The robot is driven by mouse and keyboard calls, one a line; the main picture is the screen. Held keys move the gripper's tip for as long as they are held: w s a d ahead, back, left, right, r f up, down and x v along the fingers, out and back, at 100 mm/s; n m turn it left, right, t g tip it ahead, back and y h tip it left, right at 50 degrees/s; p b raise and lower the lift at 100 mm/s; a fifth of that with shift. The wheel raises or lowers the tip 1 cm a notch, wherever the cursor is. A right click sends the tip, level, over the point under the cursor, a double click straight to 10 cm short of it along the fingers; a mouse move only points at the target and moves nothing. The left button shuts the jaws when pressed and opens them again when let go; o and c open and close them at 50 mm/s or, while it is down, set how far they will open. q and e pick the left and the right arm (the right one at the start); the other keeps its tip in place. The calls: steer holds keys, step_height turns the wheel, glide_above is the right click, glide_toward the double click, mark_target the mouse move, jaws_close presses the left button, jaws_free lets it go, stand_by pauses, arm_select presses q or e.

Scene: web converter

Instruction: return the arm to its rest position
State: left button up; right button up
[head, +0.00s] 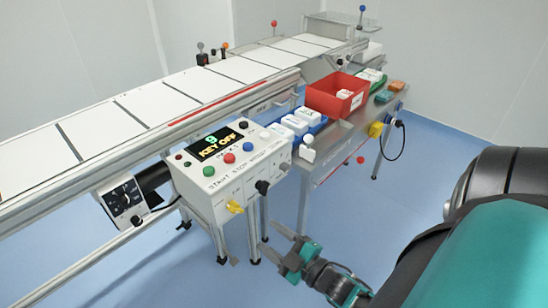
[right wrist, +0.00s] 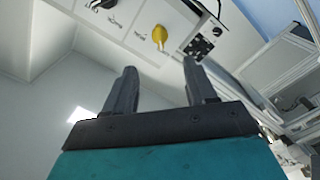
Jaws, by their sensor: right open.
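My right gripper (head: 284,252) is low in the head view, in front of and below the white control box (head: 204,190). Its two fingers are apart with nothing between them, and they also show in the right wrist view (right wrist: 160,90). A yellow knob on the box's front (head: 235,207) lies beyond the fingertips and shows in the right wrist view too (right wrist: 160,36). A gap separates the fingers from the box. My teal right arm (head: 480,255) fills the lower right. My left gripper is not in view.
A conveyor (head: 190,90) with white panels runs behind the control box. The box's display reads "KEY OFF". A metal side table (head: 345,135) carries a red bin (head: 322,98) and blue and green trays. Blue floor (head: 420,150) is clear right of the table.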

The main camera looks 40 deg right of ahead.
stand_by(0.5)
steer(key=s+a+f+m+g, duration=0.1)
steer(key=a+m+g, duration=0.2)
steer(key=a, duration=0.3)
steer(key=shift+m+h, duration=0.3)
steer(key=shift+m, duration=0.3)
steer(key=s+a+m+g, duration=0.1)
steer(key=a, duration=0.1)
steer(key=s+a+m+g, duration=0.1)
steer(key=a, duration=0.1)
steer(key=s+a+m+g+y, duration=0.1)
steer(key=s+a+g, duration=0.1)
steer(key=a, duration=0.1)
steer(key=shift+f+p, duration=0.35)
